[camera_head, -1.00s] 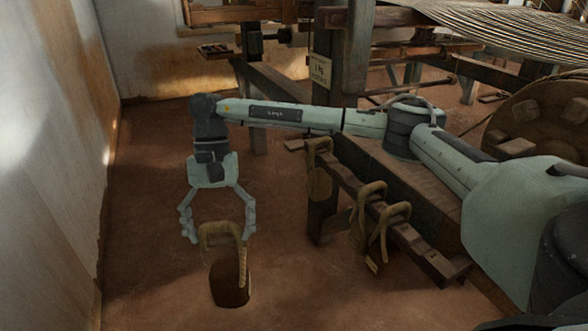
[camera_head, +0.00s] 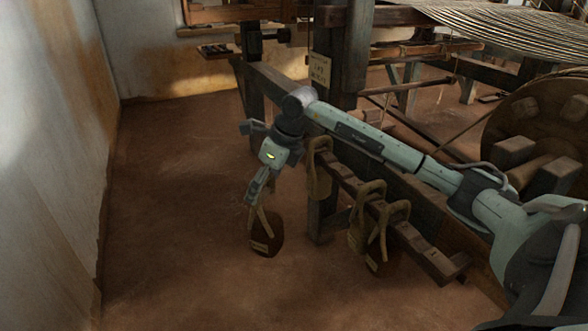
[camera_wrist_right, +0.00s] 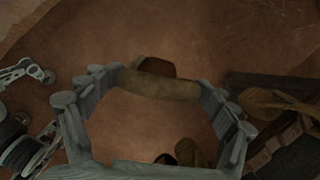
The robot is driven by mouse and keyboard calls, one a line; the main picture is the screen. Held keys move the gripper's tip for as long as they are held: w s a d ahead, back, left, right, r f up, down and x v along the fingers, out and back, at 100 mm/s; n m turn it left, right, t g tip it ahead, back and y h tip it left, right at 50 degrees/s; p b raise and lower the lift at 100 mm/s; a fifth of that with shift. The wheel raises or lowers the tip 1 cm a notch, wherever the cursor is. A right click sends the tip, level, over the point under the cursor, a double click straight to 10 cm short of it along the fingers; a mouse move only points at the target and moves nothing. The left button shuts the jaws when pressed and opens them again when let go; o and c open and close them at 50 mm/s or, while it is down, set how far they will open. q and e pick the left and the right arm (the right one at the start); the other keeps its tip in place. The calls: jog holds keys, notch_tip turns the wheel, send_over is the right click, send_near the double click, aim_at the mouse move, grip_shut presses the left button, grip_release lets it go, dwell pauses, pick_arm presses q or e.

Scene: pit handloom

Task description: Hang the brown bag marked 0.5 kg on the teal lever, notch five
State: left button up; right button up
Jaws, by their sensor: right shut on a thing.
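My right gripper (camera_head: 258,192) is shut on the strap of a brown bag (camera_head: 268,236), which hangs below it clear of the floor. The bag has a small pale tag whose marking is too small to read. In the right wrist view the tan strap (camera_wrist_right: 160,85) spans between the two fingers, with the dark bag body (camera_wrist_right: 150,66) partly behind it. The bag hangs to the left of a wooden rail, apart from it. I cannot make out a teal lever or its notches.
Several brown bags with straps, such as one at the rail's far end (camera_head: 318,172), hang on the wooden rail (camera_head: 412,238). A dark post (camera_head: 349,50) bears a lettered card (camera_head: 319,68). A large wooden wheel (camera_head: 550,125) stands at right. The floor (camera_head: 180,220) at left is clear.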

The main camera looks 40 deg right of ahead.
jog(key=d+m+h, duration=0.1)
jog(key=d+m, duration=0.1)
jog(key=d, duration=0.1)
jog(key=d+r+m+h, duration=0.1)
jog(key=d+m, duration=0.2)
jog(key=d+m+h, duration=0.1)
jog(key=d+m, duration=0.2)
jog(key=shift+r, duration=0.15)
jog(key=shift+w+a, duration=0.1)
